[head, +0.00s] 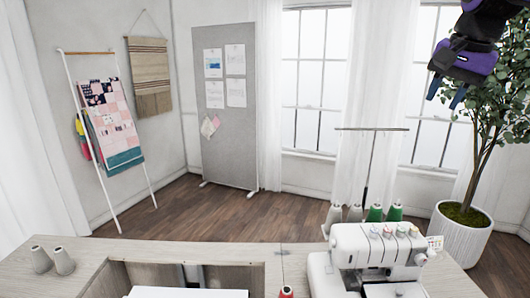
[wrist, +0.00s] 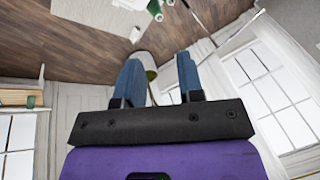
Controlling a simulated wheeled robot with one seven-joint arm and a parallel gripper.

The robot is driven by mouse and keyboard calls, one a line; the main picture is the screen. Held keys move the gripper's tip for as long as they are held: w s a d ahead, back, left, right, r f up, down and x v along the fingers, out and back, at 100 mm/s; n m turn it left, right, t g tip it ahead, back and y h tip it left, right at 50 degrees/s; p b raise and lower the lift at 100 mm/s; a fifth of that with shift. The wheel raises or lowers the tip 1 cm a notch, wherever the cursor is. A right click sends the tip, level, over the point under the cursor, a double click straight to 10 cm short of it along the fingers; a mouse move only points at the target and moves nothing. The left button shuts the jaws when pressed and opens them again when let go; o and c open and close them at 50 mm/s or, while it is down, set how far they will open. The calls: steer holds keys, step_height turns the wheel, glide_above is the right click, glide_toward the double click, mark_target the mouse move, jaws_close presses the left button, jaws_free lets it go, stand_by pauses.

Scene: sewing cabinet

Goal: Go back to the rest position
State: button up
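My gripper (head: 446,94) is raised at the upper right of the head view, in front of the right window and beside the tall plant. It is purple and black with two blue fingers. In the wrist view, the two fingers (wrist: 158,62) stand apart with nothing between them. The gripper is well above the cabinet top and touches nothing that I can see.
A white sewing machine (head: 375,250) stands on the wooden cabinet (head: 100,262), with green spools (head: 394,212) behind it. Two grey cones (head: 52,260) stand at the left. A potted plant (head: 463,230) is at the right. A grey board (head: 226,130) stands behind open floor.

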steer(key=s+a+f+n, duration=0.1)
steer(key=s+f+n, duration=0.2)
steer(key=s, duration=0.4)
steer(key=s+a+f+n, duration=0.2)
steer(key=s+f+n, duration=0.1)
steer(key=s+f, duration=0.2)
steer(key=s+a+f+n+t, duration=0.1)
steer(key=s+f, duration=0.3)
steer(key=s, duration=0.5)
steer(key=shift+a+f+n+h, duration=0.25)
steer(key=shift+f+n+h, duration=0.05)
steer(key=shift+n, duration=0.6)
steer(key=shift+s, duration=0.1)
